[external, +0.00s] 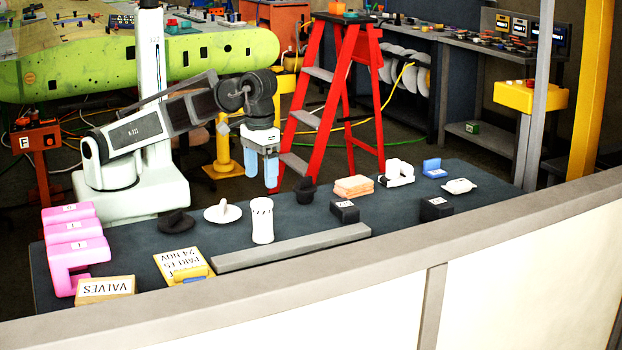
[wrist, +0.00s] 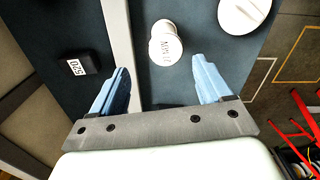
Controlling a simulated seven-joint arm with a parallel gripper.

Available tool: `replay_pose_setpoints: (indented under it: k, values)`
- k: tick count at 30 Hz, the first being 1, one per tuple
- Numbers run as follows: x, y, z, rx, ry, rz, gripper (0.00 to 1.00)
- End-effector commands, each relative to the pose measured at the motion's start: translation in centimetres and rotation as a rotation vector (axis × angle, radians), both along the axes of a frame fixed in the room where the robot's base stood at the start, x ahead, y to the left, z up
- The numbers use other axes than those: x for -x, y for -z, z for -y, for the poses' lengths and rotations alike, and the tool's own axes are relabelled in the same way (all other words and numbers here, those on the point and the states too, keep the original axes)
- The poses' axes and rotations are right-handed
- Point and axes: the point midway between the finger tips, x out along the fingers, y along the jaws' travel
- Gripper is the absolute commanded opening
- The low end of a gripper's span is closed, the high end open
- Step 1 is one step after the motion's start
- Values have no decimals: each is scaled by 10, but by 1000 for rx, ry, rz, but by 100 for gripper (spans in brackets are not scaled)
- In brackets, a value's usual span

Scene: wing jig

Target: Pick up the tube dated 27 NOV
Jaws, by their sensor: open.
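A white tube (external: 262,220) stands upright on the dark table, behind the grey bar. In the wrist view the white tube (wrist: 163,42) shows its round end with printing that includes NOV; I cannot read the day clearly. My gripper (external: 261,186) is open and empty, pointing down above the table behind the tube. In the wrist view my gripper (wrist: 160,68) has its blue fingers spread wide, with the tube between and beyond the tips. I see no contact.
A grey bar (external: 292,247) lies in front of the tube. A white disc with a knob (external: 223,212) and black cup-like piece (external: 305,190) are nearby.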

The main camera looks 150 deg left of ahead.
Motion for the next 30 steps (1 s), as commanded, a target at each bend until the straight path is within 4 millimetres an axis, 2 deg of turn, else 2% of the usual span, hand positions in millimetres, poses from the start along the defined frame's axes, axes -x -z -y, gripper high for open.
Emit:
replay_pose_setpoints:
  k: [18, 30]
  values:
    - [1, 76, 1, 0, 2, -1, 78]
    - [3, 92, 0, 0, 1, -1, 78]
